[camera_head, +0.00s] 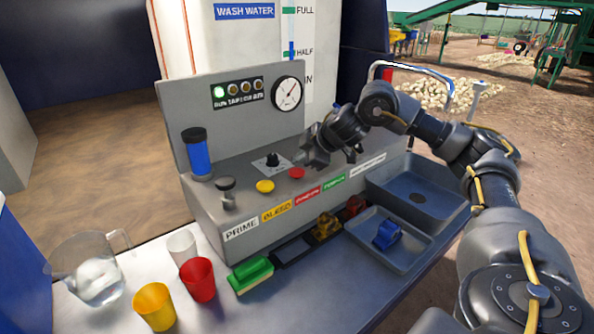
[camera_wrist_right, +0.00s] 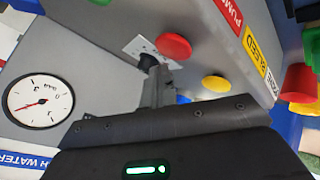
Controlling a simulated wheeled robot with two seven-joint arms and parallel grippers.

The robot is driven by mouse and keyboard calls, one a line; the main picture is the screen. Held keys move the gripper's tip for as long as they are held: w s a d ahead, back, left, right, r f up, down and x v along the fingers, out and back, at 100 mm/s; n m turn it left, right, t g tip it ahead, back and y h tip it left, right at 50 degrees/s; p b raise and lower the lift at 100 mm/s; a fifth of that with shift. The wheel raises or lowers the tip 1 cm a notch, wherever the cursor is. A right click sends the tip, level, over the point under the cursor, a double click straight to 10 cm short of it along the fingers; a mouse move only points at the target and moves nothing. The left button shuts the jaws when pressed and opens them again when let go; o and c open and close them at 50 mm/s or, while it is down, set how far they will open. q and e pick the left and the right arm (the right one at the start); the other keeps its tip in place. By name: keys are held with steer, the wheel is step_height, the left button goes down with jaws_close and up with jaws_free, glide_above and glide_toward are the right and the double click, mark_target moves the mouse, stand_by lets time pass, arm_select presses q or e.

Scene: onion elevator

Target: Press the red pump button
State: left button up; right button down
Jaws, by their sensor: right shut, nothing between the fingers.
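The red pump button (camera_head: 297,172) is a round cap on the sloped top of the grey control panel (camera_head: 215,212), behind a red label. It also shows whole in the right wrist view (camera_wrist_right: 174,46), just beyond my fingertips. My right gripper (camera_head: 311,158) is shut and empty, reaching in from the right close above and behind the red button. In the right wrist view its closed fingers (camera_wrist_right: 158,88) point toward the black selector knob and the button; I cannot tell any contact. My left gripper is not in view.
A yellow button (camera_head: 265,186) and a black knob (camera_head: 272,159) sit beside the red button. A gauge (camera_head: 288,93) stands on the back plate. A blue-bodied cylinder (camera_head: 197,155) is at left. Cups, a pitcher (camera_head: 92,270) and trays (camera_head: 416,192) occupy the front bench.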

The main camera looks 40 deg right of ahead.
mark_target(300, 171)
steer(key=shift+f, duration=0.1)
stand_by(0.4)
steer(key=shift+f, duration=0.35)
steer(key=shift+f+b, duration=0.4)
steer(key=shift+f, duration=0.25)
stand_by(0.7)
steer(key=shift+r, duration=0.1)
steer(key=shift+r+p, duration=1)
steer(key=shift+p, duration=0.1)
step_height(300, 171, up, 5)
steer(key=p, duration=0.5)
stand_by(0.7)
